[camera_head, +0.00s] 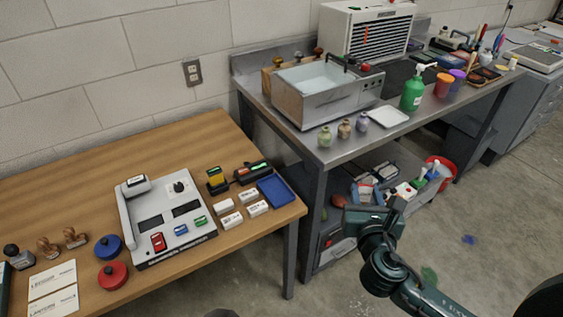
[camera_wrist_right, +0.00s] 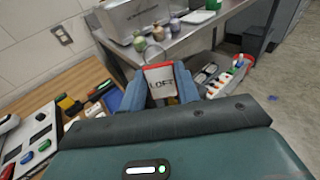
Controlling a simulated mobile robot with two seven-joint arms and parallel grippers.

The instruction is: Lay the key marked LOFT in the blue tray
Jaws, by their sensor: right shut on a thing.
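My right gripper (camera_head: 394,204) is out over the floor in the head view, to the right of the wooden table. In the right wrist view its blue fingers (camera_wrist_right: 162,92) are shut on the LOFT key (camera_wrist_right: 160,75), whose red-edged white tag reads LOFT and has a metal ring at its top. The key's lower part is hidden by the gripper. The blue tray (camera_head: 276,192) lies at the wooden table's right end, apart from the gripper, and its bare floor shows. A blue part of it shows behind the left finger in the wrist view (camera_wrist_right: 114,100). My left gripper is not in view.
White labelled boxes (camera_head: 231,220) and a black holder (camera_head: 251,172) stand beside the tray. A grey console (camera_head: 165,222) is further left on the wooden table (camera_head: 188,148). A steel bench (camera_head: 345,140) with a basin and small vases rises behind, with a loaded lower shelf.

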